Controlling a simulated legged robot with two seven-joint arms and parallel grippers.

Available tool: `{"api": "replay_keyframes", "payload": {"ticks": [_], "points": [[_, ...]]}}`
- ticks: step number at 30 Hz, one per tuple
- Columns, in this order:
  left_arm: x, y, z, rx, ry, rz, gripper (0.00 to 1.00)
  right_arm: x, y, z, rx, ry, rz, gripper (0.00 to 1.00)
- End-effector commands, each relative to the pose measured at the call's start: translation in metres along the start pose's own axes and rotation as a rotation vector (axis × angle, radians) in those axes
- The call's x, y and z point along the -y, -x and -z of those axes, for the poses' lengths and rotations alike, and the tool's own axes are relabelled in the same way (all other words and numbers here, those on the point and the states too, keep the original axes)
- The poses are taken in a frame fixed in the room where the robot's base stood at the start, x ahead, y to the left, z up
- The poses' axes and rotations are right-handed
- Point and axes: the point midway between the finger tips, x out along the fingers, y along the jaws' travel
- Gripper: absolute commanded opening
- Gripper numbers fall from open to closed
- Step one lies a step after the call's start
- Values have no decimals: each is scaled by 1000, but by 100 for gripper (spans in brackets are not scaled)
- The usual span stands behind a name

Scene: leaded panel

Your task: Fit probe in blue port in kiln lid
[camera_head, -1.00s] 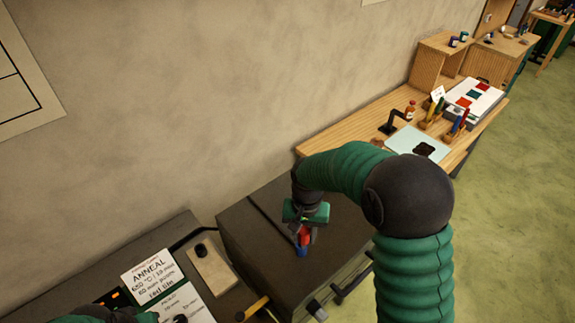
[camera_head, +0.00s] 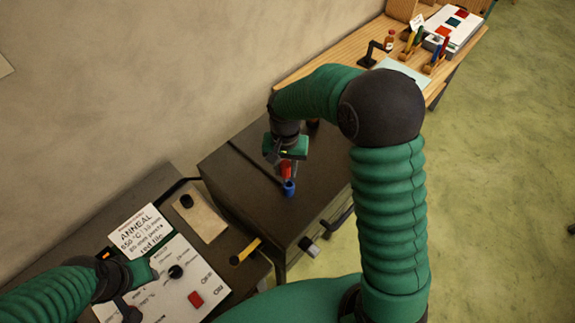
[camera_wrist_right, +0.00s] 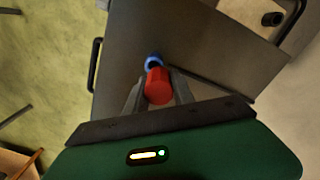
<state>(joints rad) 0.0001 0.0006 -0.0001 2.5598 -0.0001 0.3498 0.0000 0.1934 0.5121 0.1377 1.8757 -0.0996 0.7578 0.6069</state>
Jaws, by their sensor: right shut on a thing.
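The kiln (camera_head: 315,165) is a dark box with a flat lid, and the blue port (camera_head: 289,188) stands up from that lid. My right gripper (camera_head: 286,163) is shut on the red probe (camera_head: 287,171) directly above the blue port. In the right wrist view, the red probe (camera_wrist_right: 158,87) sits between the two fingers (camera_wrist_right: 158,96), with the blue port (camera_wrist_right: 153,62) just beyond it and its dark opening partly covered. I cannot tell whether the probe's tip is inside. My left gripper (camera_head: 128,310) is low at the left over a control panel; its fingers are unclear.
A bench left of the kiln holds an ANNEAL card (camera_head: 140,230), a control panel (camera_head: 180,275) with a red button, and a tan board (camera_head: 200,216). A wooden table (camera_head: 330,60) with tools stands behind. Green floor lies open at the right.

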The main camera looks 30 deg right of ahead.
Motion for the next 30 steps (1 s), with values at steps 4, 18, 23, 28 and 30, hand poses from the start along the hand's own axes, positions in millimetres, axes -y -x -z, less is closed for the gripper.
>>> {"api": "replay_keyframes", "payload": {"ticks": [4, 18, 23, 28, 30], "points": [[0, 1, 0, 0, 0, 0, 36, -2, 1, 1, -1, -2, 2, 0], [0, 4, 1, 0, 0, 0, 36, -6, 1, 6, 1, -1, 0, 0], [0, 4, 1, 0, 0, 0, 36, -6, 1, 5, -1, 0, 0, 0], [0, 4, 1, 0, 0, 0, 36, -8, 1, 6, 0, -1, 1, 0], [0, 4, 1, 0, 0, 0, 36, -8, 1, 7, 1, -1, 1, 0]]}}
